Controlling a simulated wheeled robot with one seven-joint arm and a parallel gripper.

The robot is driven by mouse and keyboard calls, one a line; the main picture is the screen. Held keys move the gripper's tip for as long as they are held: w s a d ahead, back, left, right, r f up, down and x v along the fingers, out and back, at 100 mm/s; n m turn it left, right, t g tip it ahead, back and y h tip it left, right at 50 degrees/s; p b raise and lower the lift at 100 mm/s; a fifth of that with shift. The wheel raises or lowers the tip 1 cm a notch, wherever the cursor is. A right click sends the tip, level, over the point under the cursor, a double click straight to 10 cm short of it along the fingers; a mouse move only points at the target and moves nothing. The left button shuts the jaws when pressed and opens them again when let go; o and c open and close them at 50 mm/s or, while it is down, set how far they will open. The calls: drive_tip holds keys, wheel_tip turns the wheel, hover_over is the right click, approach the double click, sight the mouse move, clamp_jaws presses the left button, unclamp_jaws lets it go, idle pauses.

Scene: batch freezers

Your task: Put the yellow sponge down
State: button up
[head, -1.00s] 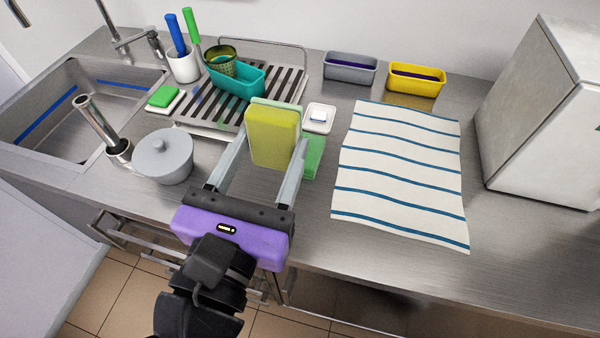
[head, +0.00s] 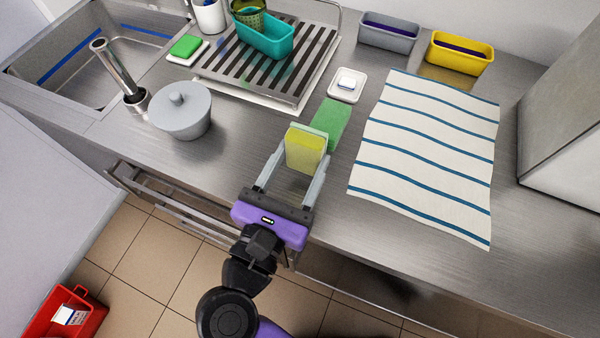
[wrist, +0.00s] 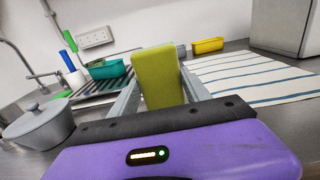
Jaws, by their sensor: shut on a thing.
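My gripper (head: 291,172) is shut on the yellow sponge (head: 304,150), which stands upright between the two grey fingers, with a pale green layer on its far side. In the head view the sponge is over the steel counter near its front edge, in front of a green sponge (head: 326,122). In the wrist view the yellow sponge (wrist: 158,76) fills the space between the fingers. Its lower edge is hidden in the wrist view, and I cannot tell whether it touches the counter.
A striped towel (head: 430,150) lies to the right, a grey lidded pot (head: 182,112) to the left. Behind are a drying rack (head: 222,66), a white dish (head: 346,86), a grey bin (head: 388,36) and a yellow bin (head: 458,56). Bare counter lies between pot and gripper.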

drive_tip(key=shift+f, duration=2.4)
drive_tip(key=shift+f, duration=0.1)
drive_tip(key=shift+f+b, duration=0.1)
drive_tip(key=shift+b, duration=0.2)
drive_tip(key=o, duration=1.6)
drive_tip(key=shift+r+p, duration=0.35)
drive_tip(key=b+v, duration=0.2)
drive_tip(key=v, duration=1)
drive_tip(key=shift+f, duration=0.15)
